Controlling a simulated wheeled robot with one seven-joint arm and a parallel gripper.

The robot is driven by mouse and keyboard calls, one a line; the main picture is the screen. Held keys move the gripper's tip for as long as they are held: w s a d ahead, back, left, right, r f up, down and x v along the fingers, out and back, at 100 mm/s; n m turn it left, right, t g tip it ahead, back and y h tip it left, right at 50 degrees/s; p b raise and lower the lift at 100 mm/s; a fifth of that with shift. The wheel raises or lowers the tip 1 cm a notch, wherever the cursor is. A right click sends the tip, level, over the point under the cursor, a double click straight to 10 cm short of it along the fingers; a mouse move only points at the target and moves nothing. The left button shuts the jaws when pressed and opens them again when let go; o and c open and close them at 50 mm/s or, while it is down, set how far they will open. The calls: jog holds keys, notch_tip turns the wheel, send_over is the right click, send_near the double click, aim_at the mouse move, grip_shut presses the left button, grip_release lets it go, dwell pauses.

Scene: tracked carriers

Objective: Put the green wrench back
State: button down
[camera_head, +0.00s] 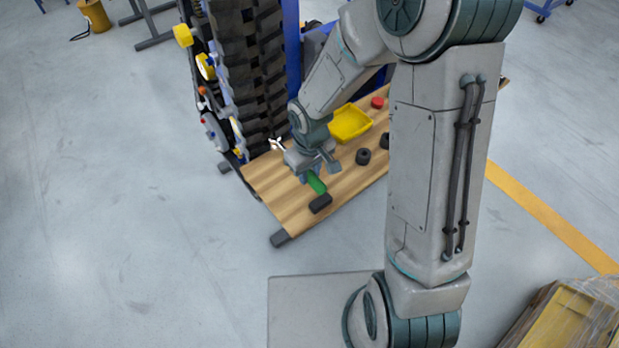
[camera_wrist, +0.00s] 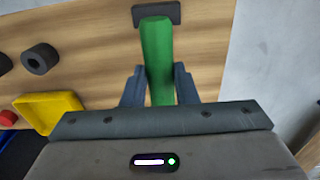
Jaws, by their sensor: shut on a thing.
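The green wrench (camera_head: 316,183) is at my gripper (camera_head: 318,170), over the near left end of a wooden bench top. In the wrist view the wrench (camera_wrist: 157,50) lies between the two fingers of my gripper (camera_wrist: 158,72), which are shut on it. Its green end points away from the gripper, toward a dark block (camera_wrist: 156,14) on the wood. The same dark block (camera_head: 320,204) shows just in front of the wrench in the head view. The rest of the wrench is hidden by the gripper. I cannot tell whether the wrench touches the wood.
The wooden bench top (camera_head: 270,180) also bears a yellow tray (camera_head: 350,124), a red piece (camera_head: 377,102) and black round pieces (camera_head: 363,156). A rack of dark tracks (camera_head: 250,70) stands close at the left. Open floor lies in front.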

jog(key=shift+f, duration=2)
jog(key=c, duration=1.1)
grip_release()
jog(key=shift+c, duration=0.2)
notch_tip(320, 180, up, 12)
jog(key=shift+s+f, duration=0.1)
jog(key=shift+d+r, duration=0.2)
jog(key=shift+r, duration=0.1)
jog(key=s+d+r+m+t, duration=0.3)
jog(key=s+d+r+m, duration=0.3)
jog(key=s+d+r, duration=0.5)
notch_tip(320, 180, up, 2)
jog(key=shift+s+d+r+m, duration=0.2)
jog(key=shift+s+d+m, duration=0.15)
jog(key=shift+s, duration=0.4)
